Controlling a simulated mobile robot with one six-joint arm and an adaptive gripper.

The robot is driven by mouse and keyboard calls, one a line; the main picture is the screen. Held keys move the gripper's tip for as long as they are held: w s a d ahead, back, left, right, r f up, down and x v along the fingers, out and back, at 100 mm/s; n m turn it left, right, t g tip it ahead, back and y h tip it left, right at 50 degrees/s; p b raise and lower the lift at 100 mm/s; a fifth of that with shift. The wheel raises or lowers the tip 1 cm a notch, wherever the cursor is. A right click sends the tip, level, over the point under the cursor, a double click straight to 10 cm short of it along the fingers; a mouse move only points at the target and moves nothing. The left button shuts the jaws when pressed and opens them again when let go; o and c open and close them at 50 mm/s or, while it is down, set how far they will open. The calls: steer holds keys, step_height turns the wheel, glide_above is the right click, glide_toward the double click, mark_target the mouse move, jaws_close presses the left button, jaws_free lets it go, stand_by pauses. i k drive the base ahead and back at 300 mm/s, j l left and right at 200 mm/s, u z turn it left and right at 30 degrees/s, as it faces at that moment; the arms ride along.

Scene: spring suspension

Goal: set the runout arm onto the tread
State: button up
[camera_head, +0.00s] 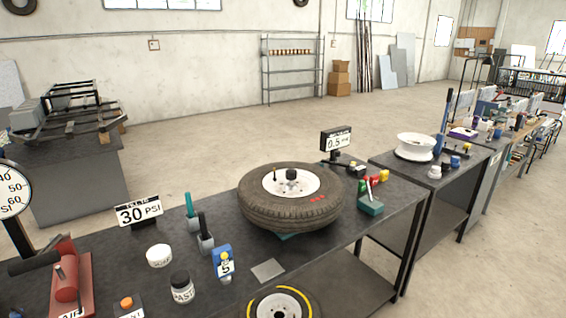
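A small display (336,141) reading about 0.5 stands behind the tyre. A dark part (345,161) lies near the display's foot, behind the tyre's right edge. It may be the runout arm, but it is too small to tell, and I cannot tell whether it touches the tread. My gripper is not in view.
A teal block with red and green knobs (370,207) stands right of the tyre. A grey plate (267,270) lies in front.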

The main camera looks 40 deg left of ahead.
mark_target(352, 167)
steer(key=u, duration=1)
steer(key=i+l+u, duration=0.2)
steer(key=i+u, duration=0.2)
steer(key=i+l+u, duration=0.25)
steer(key=u, duration=0.15)
steer(key=i+l+u, duration=0.35)
steer(key=l, duration=0.15)
steer(key=k+j, duration=0.05)
steer(key=k, duration=0.05)
